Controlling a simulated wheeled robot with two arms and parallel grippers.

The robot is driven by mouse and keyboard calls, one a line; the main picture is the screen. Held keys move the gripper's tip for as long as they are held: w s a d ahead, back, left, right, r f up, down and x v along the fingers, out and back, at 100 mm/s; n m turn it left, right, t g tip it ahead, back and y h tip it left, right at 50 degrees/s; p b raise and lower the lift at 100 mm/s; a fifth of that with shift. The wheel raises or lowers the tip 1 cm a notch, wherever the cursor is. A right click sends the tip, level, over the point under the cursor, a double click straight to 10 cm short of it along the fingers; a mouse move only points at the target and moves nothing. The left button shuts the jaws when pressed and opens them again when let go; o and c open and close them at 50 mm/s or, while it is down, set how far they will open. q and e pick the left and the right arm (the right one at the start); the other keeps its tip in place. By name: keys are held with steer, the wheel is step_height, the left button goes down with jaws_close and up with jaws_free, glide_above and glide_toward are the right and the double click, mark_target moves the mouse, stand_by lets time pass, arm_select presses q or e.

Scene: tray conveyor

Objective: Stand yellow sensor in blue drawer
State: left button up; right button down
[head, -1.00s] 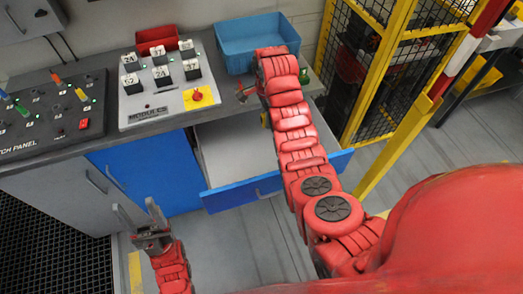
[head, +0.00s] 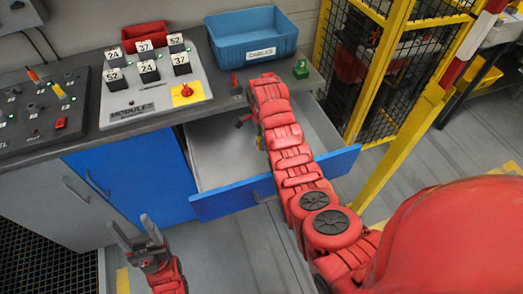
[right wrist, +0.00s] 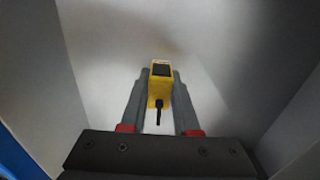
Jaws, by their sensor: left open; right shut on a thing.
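The yellow sensor (right wrist: 159,90) is in the right wrist view, with a dark end face and a black cable stub. My right gripper (right wrist: 158,80) is shut on it, one finger on each side, inside the open drawer. The blue drawer (head: 228,199) is pulled out under the counter, with a blue front and pale interior. In the head view my right arm covers its middle; only a small yellow patch shows beside the wrist. I cannot tell whether the sensor touches the drawer floor. My left gripper (head: 130,224) is open and empty, low in front of the cabinet.
On the counter are a blue cables bin (head: 252,47), a modules panel (head: 155,90), a red bin (head: 143,33), a patch panel (head: 35,112) and a green object (head: 301,69). A yellow-framed mesh cage (head: 388,70) stands right of the drawer.

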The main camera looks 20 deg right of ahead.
mark_target(261, 155)
step_height(261, 155, down, 4)
steer(key=shift+f+p, duration=0.1)
steer(key=shift+p, duration=0.2)
steer(key=shift+f, duration=0.25)
steer(key=shift+f, duration=0.2)
steer(key=c, duration=0.7)
jaws_free()
steer(key=shift+o, duration=0.2)
steer(key=shift+r, duration=0.1)
